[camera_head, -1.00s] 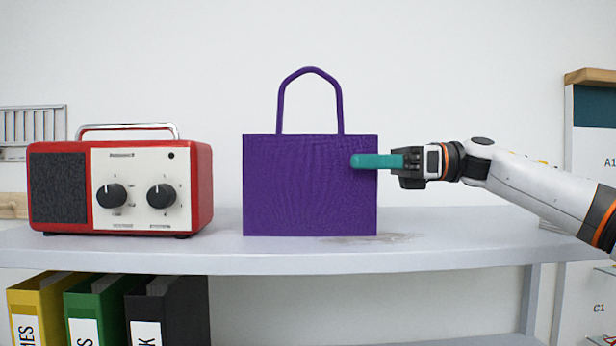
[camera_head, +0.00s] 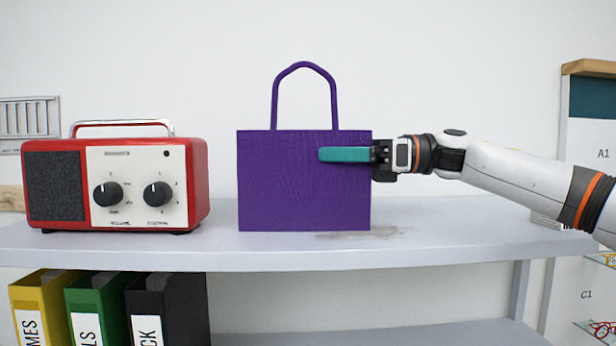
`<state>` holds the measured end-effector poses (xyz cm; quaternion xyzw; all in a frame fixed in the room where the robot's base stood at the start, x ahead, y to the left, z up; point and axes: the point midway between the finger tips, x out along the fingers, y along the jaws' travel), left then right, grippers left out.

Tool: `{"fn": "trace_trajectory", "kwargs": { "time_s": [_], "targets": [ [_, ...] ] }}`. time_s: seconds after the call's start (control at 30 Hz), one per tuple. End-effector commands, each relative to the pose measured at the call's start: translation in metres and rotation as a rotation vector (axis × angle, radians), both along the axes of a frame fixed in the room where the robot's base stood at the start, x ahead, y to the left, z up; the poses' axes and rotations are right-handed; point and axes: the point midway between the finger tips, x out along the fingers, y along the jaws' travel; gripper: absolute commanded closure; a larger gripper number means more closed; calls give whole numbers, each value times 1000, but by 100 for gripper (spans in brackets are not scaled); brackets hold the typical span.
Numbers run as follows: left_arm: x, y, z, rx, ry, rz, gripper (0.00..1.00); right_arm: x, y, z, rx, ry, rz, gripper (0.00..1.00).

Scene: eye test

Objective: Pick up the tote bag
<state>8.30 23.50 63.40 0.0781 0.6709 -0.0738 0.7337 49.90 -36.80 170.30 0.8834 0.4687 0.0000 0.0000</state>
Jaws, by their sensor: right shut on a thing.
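The purple tote bag (camera_head: 290,190) stands upright on the pale grey shelf (camera_head: 440,245), its single visible handle loop (camera_head: 305,66) pointing up. My right gripper (camera_head: 330,155) comes in from the right at the bag's upper right side. One teal finger lies across the front face of the bag; the other finger is hidden behind the bag. The gripper is shut on the bag's right side. The bag's bottom appears to rest on the shelf. My left gripper is not in view.
A red radio (camera_head: 200,185) with two black knobs stands left of the bag, with a gap between them. Yellow, green and black binders (camera_head: 165,300) stand on the level below. A board (camera_head: 590,150) is at the far right. The shelf right of the bag is clear.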

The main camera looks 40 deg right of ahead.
Motion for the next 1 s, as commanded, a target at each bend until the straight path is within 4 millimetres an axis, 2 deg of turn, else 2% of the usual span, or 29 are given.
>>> {"fn": "trace_trajectory", "kwargs": {
  "time_s": [0.27,0.57,0.77,1.0],
  "targets": [
    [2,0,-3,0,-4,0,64,0,0,4,0,-1,-1,83],
    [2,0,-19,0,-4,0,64,0,0,33,-1,-4,-2,83],
    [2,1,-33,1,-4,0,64,-24,-35,34,4,-8,-3,83],
    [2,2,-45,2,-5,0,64,-61,-91,35,5,-6,-5,83]
  ]
}}
